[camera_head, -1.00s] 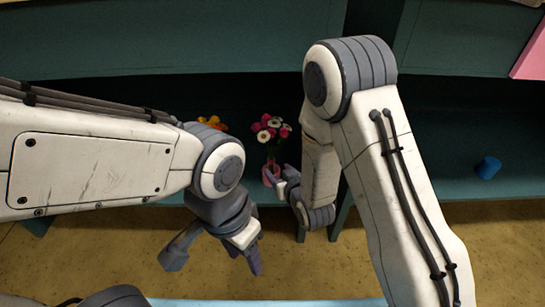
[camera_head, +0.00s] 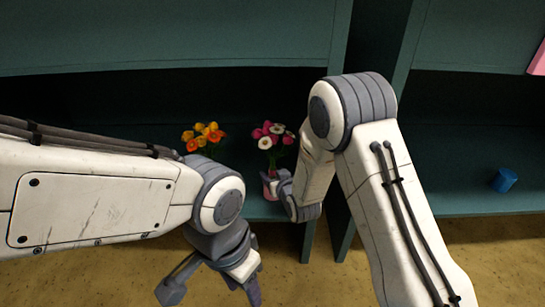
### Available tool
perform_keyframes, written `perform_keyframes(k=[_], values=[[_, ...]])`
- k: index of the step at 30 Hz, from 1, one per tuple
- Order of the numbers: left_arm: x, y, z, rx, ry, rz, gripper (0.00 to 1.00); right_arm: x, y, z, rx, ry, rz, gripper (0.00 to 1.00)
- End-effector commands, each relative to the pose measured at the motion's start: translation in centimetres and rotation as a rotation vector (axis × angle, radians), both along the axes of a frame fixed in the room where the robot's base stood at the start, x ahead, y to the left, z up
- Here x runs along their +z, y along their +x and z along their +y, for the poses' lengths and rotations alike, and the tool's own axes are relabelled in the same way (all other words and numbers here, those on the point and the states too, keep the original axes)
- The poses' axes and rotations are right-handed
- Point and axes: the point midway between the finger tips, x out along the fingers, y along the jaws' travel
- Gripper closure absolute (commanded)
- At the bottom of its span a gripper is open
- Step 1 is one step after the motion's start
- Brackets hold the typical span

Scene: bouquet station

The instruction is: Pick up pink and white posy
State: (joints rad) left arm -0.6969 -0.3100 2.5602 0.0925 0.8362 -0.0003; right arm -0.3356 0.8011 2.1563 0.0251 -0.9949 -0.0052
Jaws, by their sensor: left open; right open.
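The pink and white posy (camera_head: 272,136) stands upright in a pink vase (camera_head: 268,186) on the lower shelf of the teal unit, near the middle of the view. My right gripper (camera_head: 275,184) is at the vase, its visible finger overlapping the vase in the picture. It is open; the arm hides part of it, and I cannot tell whether it touches the vase. My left gripper (camera_head: 212,290) is open and empty, low in the view and in front of the shelf, well away from the posy.
An orange and yellow posy (camera_head: 203,136) stands to the left on the same shelf, partly behind my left arm. A blue cylinder (camera_head: 503,180) sits on the right shelf (camera_head: 450,205). A pink thing (camera_head: 538,60) shows at the top right edge. Upright panels divide the shelves.

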Motion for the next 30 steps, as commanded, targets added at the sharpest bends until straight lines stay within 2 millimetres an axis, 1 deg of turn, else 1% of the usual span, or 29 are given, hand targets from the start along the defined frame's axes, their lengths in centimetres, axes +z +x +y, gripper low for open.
perform_keyframes(k=[1,8,9,10,11,12,13,14,24,26,29,30], values=[[-0.4,0.0,0.0,0.0,0.0,0.0,0.5,-0.3,0.3,0.1,0.0,0.0,-0.001,0.36],[-0.2,0.0,0.0,0.0,0.0,0.0,0.5,-0.1,0.5,0.2,0.001,0.0,0.001,0.36],[-0.2,0.0,0.0,0.0,0.0,0.0,0.5,-0.1,0.5,0.3,0.001,0.0,0.001,0.44],[-0.2,0.0,0.0,0.0,0.0,0.0,0.5,-0.1,0.5,0.3,0.001,0.0,0.001,0.56],[-0.2,0.0,0.0,0.0,0.0,0.0,0.5,-0.1,0.5,0.3,0.001,0.0,0.001,0.67],[-0.2,0.0,0.0,0.0,0.0,0.0,0.5,-0.2,0.5,0.3,0.001,0.0,0.001,0.82],[-0.2,0.0,0.0,0.0,0.0,0.0,0.5,-0.2,0.4,0.3,0.001,0.0,0.001,0.94],[-0.2,0.0,0.0,0.0,0.0,0.0,0.5,-0.2,0.4,0.3,0.001,0.0,0.001,1.0],[0.0,0.0,0.0,0.0,0.0,0.0,0.5,0.2,0.5,0.3,0.001,0.001,-0.001,1.0],[0.4,0.0,0.0,0.0,0.0,0.0,0.5,0.8,0.5,0.3,0.001,0.001,-0.002,1.0],[1.6,0.0,0.0,0.0,0.0,0.0,0.5,2.5,0.5,0.3,0.001,0.001,-0.002,1.0],[2.2,0.0,0.0,0.0,0.0,0.0,0.5,3.4,0.5,0.3,0.001,0.001,-0.003,1.0]])
